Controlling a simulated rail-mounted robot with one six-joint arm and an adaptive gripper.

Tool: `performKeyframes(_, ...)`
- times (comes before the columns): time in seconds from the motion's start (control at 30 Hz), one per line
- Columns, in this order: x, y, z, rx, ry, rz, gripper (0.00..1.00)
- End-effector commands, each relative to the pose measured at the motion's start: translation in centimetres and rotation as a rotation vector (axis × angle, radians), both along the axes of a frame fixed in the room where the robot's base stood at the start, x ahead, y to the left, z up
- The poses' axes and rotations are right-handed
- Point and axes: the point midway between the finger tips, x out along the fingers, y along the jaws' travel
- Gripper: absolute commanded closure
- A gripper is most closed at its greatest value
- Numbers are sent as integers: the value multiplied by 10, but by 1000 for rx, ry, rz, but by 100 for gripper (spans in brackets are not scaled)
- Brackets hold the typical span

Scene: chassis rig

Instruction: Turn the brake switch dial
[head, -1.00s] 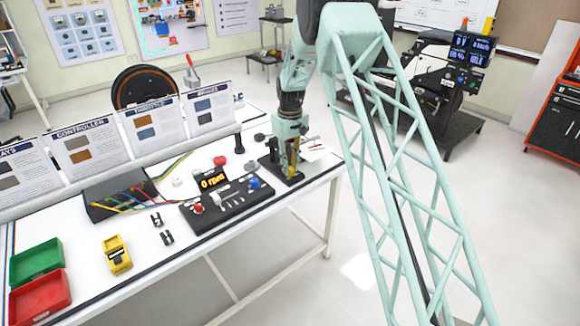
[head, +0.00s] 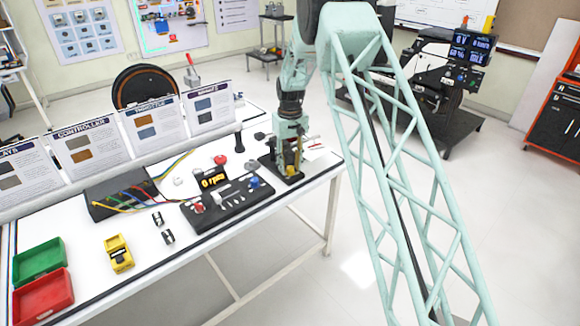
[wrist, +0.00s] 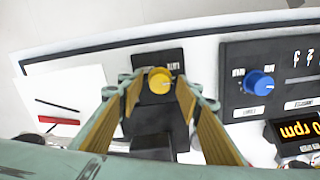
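A yellow dial (wrist: 160,80) with a pale pointer mark sits on a small black base (wrist: 172,57) in the wrist view. The brake dial is probably this one; its label is too small to read surely. My gripper (wrist: 160,92) is open, with one tan finger on each side of the yellow dial and small gaps seeming to show. In the head view my gripper (head: 289,160) is low over the black base at the bench's right end, and the yellow dial (head: 291,170) shows at its fingertips.
A black control panel with a blue knob (wrist: 258,83) and an orange rpm display (wrist: 297,129) stands beside the base. White cards (head: 314,148) lie just right of the base.

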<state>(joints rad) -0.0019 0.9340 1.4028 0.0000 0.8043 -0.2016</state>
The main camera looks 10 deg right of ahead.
Motion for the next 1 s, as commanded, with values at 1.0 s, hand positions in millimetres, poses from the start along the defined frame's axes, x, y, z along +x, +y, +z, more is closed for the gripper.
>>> performKeyframes(1.0,1,0,81,-1,-2,0,68)
